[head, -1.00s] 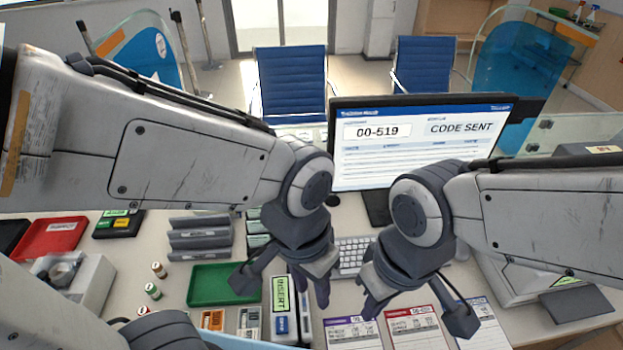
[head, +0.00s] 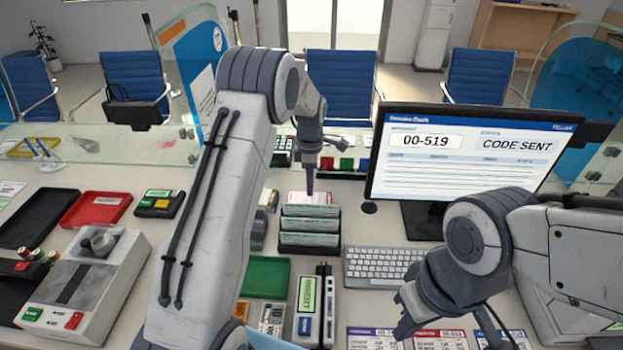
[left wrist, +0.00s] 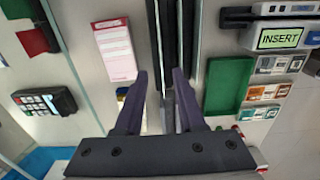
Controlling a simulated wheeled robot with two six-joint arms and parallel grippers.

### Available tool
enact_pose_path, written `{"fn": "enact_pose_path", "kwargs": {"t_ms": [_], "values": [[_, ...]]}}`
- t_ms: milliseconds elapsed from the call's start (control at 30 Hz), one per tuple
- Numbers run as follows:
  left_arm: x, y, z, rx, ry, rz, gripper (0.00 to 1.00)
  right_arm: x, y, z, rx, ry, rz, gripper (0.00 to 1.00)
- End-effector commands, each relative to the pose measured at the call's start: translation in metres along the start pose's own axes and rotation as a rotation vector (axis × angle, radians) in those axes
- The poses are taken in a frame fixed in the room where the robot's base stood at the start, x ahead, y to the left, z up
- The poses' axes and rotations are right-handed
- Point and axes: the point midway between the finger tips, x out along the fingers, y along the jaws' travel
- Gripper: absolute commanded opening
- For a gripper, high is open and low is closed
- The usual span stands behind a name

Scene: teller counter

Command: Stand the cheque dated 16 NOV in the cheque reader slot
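The cheque reader (head: 318,305), a slim upright device with a green INSERT screen, stands at the counter's near middle. Its INSERT screen also shows in the left wrist view (left wrist: 283,39). A dark tiered rack (head: 308,251) behind it holds pale green-edged slips, possibly cheques; no date is readable. In the left wrist view the dark bars (left wrist: 156,40) run beyond my fingertips. My left gripper (head: 309,188) points down near the rack's back; in the left wrist view its fingers (left wrist: 160,75) are apart and empty. My right gripper (head: 450,335) hangs open over the front cards.
A green tray (head: 266,277) lies left of the reader. A keyboard (head: 385,265) and monitor (head: 470,160) stand to the right. Printed cards (head: 440,338) lie at the front. A coin machine (head: 85,285) and a red tray (head: 97,209) are at left; glass runs along the back.

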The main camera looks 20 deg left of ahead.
Motion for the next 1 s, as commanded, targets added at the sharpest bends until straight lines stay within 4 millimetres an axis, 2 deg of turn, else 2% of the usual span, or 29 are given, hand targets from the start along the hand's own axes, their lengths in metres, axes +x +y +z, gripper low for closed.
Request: {"fn": "enact_pose_path", "kwargs": {"t_ms": [300,500,700,933,1000], "values": [[0.055,-0.003,0.001,0.005,0.001,-0.007,0.39,-0.017,-0.001,-0.001,0.001,0.0,0.0,0.0],[0.081,-0.002,0.001,0.006,0.0,-0.004,0.39,-0.023,-0.002,-0.001,0.001,0.0,0.0,0.0],[0.091,-0.002,0.002,0.006,0.0,-0.001,0.39,-0.025,-0.002,-0.001,0.001,0.0,0.0,0.0],[0.091,-0.002,0.002,0.007,0.0,-0.001,0.39,-0.024,-0.002,-0.001,0.002,0.0,0.0,0.0],[0.091,-0.002,0.002,0.006,0.0,-0.001,0.12,-0.024,-0.002,-0.001,0.001,0.0,0.0,0.0]]}}
